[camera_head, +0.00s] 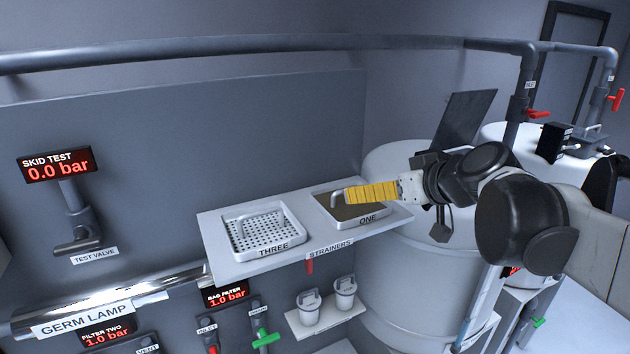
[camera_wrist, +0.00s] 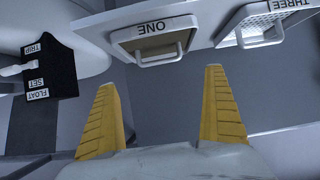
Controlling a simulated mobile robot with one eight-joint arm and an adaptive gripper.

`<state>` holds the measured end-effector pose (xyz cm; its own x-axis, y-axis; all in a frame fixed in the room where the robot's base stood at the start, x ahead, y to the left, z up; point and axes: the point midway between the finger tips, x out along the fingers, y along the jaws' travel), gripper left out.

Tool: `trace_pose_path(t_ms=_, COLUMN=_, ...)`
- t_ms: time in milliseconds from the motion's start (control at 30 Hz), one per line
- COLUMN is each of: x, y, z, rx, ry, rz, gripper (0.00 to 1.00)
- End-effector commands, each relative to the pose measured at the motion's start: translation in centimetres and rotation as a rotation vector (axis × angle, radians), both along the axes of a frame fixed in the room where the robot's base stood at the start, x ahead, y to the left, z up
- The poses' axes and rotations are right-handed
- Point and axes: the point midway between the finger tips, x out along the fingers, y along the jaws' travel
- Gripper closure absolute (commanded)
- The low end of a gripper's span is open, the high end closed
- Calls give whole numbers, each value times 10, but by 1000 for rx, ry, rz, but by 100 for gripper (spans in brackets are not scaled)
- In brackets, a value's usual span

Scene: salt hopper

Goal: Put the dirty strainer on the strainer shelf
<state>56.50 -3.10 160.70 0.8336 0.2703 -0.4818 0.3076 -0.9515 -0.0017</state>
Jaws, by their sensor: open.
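The strainer shelf (camera_head: 287,263) is a pale ledge labelled STRAINERS with two places, THREE and ONE. A strainer with brown, dirty-looking contents (camera_head: 352,211) sits in place ONE. It also shows in the wrist view (camera_wrist: 152,43), upside down, with its handle toward me. A clean perforated strainer (camera_head: 265,233) with a handle sits in place THREE. My gripper (camera_head: 346,195) has its yellow fingers over the ONE strainer in the head view and partly hides it. In the wrist view my gripper (camera_wrist: 160,80) is open and empty, with the handle apart from the fingertips.
White tanks (camera_head: 400,270) stand right of the shelf. A long pipe (camera_head: 250,43) crosses above. Two small white cups (camera_head: 327,305) sit on a lower ledge. A black panel marked TRIP, SET and FLOAT (camera_wrist: 45,68) is at left in the wrist view.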

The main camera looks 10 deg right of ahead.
Motion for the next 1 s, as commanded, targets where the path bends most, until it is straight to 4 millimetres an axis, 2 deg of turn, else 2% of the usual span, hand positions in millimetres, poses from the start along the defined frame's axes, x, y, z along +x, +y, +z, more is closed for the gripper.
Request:
trace_pose_path(t_ms=67, x=-15, y=8, z=-7, rx=2, ry=31, rz=0, gripper=0)
trace_pose_path(t_ms=133, x=-42, y=24, z=-28, rx=4, ry=101, rz=-7, gripper=0)
trace_pose_path(t_ms=200, x=-80, y=39, z=-58, rx=0, ry=198, rz=-35, gripper=0)
trace_pose_path(t_ms=267, x=-113, y=46, z=-86, rx=-12, ry=278, rz=-78, gripper=0)
trace_pose_path(t_ms=300, x=-134, y=48, z=-103, rx=-21, ry=322, rz=-113, gripper=0)
trace_pose_path(t_ms=400, x=-175, y=43, z=-137, rx=-47, ry=400, rz=-204, gripper=0)
trace_pose_path(t_ms=467, x=-191, y=38, z=-150, rx=-61, ry=424, rz=-250, gripper=0)
trace_pose_path(t_ms=600, x=-206, y=31, z=-162, rx=-74, ry=444, rz=-305, gripper=0)
trace_pose_path(t_ms=1000, x=-205, y=31, z=-162, rx=-72, ry=444, rz=-308, gripper=0)
